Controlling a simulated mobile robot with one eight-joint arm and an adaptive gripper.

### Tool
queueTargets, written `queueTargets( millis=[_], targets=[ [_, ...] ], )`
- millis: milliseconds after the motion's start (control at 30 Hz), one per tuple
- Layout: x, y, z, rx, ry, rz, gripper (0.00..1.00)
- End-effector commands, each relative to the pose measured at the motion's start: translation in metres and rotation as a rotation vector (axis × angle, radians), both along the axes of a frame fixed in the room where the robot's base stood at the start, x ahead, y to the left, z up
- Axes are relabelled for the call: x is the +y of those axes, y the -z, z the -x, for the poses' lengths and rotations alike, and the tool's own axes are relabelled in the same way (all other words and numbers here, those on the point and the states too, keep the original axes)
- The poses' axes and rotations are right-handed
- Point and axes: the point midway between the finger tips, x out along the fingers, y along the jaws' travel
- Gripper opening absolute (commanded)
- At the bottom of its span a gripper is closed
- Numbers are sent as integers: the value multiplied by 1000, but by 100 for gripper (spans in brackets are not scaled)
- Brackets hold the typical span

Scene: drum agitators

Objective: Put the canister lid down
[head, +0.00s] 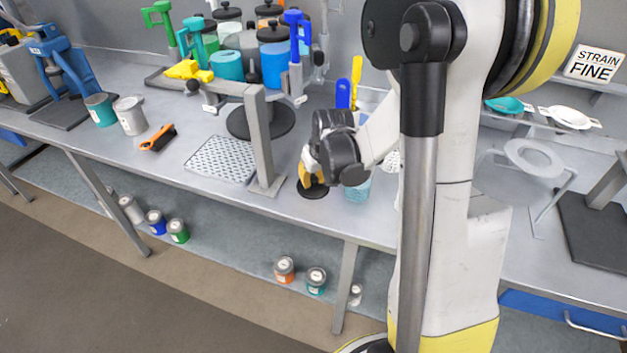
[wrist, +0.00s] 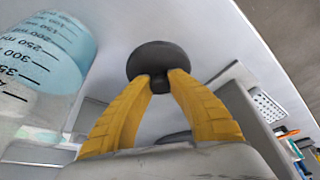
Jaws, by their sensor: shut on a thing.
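The canister lid (wrist: 158,58) is a round black disc with a small knob, seen in the wrist view beyond my fingertips. My gripper (wrist: 160,84) has its two yellow fingers shut on the knob. In the head view my gripper (head: 312,180) is low over the front part of the bench, and the black lid (head: 313,191) shows beneath the fingers. I cannot tell whether the lid touches the bench top or is slightly above it.
A graduated beaker of teal liquid (wrist: 40,55) stands close beside my gripper. A grey post (head: 262,140) and a perforated tray (head: 222,160) are to the left in the head view. Several black-lidded canisters (head: 273,60) stand behind. Bare bench lies in front of the tray.

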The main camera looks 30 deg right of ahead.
Motion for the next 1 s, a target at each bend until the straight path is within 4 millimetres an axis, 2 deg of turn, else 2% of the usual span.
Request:
queueTargets(
  millis=[133, 167, 200, 500, 633, 1000],
  targets=[
    [0, 3, 0, 0, 0, 0, 0],
    [0, 3, 0, 0, 0, 0, 27],
    [0, 2, 0, 0, 0, 0, 39],
    [0, 1, 0, 0, 0, 0, 40],
    [0, -8, 3, 0, 0, 0, 40],
    [4, -84, 32, 0, 1, 1, 40]
  ],
)
